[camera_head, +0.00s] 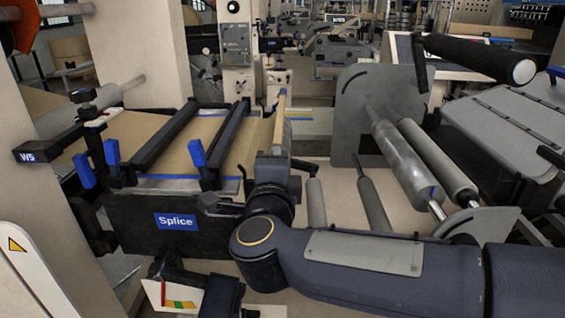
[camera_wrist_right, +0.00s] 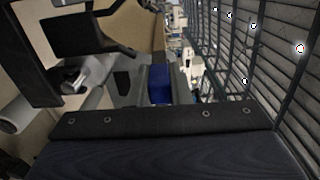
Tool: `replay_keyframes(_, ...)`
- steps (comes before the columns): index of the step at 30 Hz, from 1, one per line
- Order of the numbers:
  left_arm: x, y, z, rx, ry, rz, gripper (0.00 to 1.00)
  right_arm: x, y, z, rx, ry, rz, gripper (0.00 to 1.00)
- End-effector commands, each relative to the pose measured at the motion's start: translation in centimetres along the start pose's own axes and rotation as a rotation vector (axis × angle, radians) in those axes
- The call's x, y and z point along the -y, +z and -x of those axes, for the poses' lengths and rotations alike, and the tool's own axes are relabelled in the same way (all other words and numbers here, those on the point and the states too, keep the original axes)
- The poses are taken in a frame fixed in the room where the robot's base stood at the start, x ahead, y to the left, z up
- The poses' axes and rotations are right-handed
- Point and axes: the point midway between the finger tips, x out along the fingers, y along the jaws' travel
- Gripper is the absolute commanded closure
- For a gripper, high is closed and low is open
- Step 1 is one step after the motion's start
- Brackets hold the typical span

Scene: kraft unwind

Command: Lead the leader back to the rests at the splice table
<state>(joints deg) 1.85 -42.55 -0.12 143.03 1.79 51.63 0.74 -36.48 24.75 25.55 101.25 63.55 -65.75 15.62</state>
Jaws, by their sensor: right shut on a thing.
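The splice table (camera_head: 165,222), with its blue Splice label, stands left of centre in the head view. Brown kraft paper (camera_head: 190,150) lies across its top under two black bars (camera_head: 165,135) with blue handles. My right arm comes in from the right, and my right gripper (camera_head: 277,132) is at the table's right edge. It is shut on the kraft leader (camera_head: 280,108), whose narrow edge shows standing above the jaws. The fingertips are partly hidden. In the right wrist view brown paper (camera_wrist_right: 140,28) shows beyond a blue block (camera_wrist_right: 159,84). My left gripper is out of view.
Grey rollers (camera_head: 405,155) and a grey side plate (camera_head: 375,95) stand to the right, behind my right arm. A black roller (camera_head: 480,58) juts out at upper right. Slatted panels (camera_wrist_right: 285,70) fill the wrist view's right.

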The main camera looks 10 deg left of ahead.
Motion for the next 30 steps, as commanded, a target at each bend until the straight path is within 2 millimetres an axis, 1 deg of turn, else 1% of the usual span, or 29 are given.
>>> replay_keyframes(5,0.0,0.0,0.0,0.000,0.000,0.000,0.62,0.1,0.0,0.0,0.000,-0.001,0.000,1.00)
replay_keyframes(7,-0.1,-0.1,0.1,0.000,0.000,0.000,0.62,0.1,0.4,0.0,0.002,-0.001,0.000,1.00)
replay_keyframes(15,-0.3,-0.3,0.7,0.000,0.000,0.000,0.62,0.4,3.3,0.0,0.001,-0.001,0.000,1.00)
replay_keyframes(18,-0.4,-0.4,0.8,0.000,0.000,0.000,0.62,0.3,4.1,0.0,0.002,0.000,0.000,1.00)
replay_keyframes(22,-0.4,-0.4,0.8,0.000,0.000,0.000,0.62,0.4,4.4,0.0,-0.001,-0.002,-0.001,1.00)
replay_keyframes(30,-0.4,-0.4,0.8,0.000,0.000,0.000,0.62,0.3,4.4,0.0,-0.001,-0.002,-0.001,1.00)
